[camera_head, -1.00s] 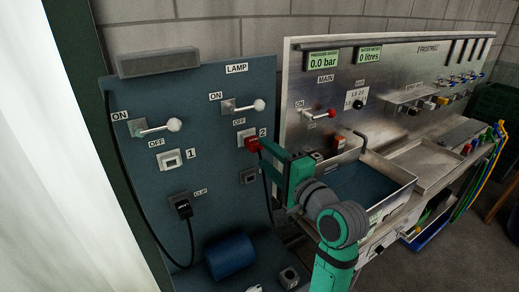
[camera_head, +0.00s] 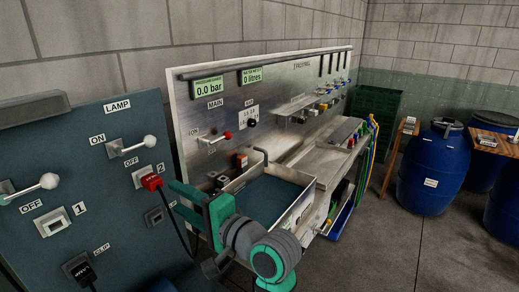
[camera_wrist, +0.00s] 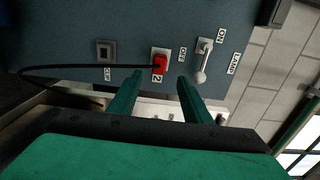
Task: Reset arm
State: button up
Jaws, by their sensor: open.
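My gripper (camera_wrist: 158,95) is open, with its two green fingers apart and nothing between them. In the wrist view the red plug (camera_wrist: 159,64) sits in socket 2 of the blue-grey lamp panel (camera_wrist: 130,30), ahead of the fingertips. The head view also shows the red plug (camera_head: 150,181) in that socket, with a dark cable hanging from it. My gripper (camera_head: 175,195) is just to the right of the plug, and its fingers are partly hidden there. The right lamp switch (camera_head: 140,146) is above the plug.
A steel console (camera_head: 210,105) with displays stands right of the panel. Its metal basin (camera_head: 265,195) lies close behind my arm. A black plug (camera_head: 82,270) is low on the panel. Blue barrels (camera_head: 430,170) stand at the right, with bare floor before them.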

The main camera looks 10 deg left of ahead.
jog(key=d+f+m+t+h, duration=0.2)
jog(key=d+f+t+h, duration=0.3)
jog(key=f, duration=0.7)
jog(key=d+f+m+t+h, duration=0.25)
jog(key=d+f, duration=0.45)
jog(key=f, duration=0.5)
jog(key=s+d+f+t+h, duration=0.1)
jog(key=s+d+f+h, duration=0.4)
jog(key=s+d+f, duration=0.6)
jog(key=s+d+f+n+h, duration=0.1)
jog(key=s+n, duration=0.3)
jog(key=s, duration=0.7)
jog(key=s+d+f+n+h, duration=0.1)
jog(key=s+d+n+h, duration=0.2)
jog(key=s, duration=0.9)
jog(key=shift+d+n, duration=0.85)
jog(key=shift+n, duration=0.2)
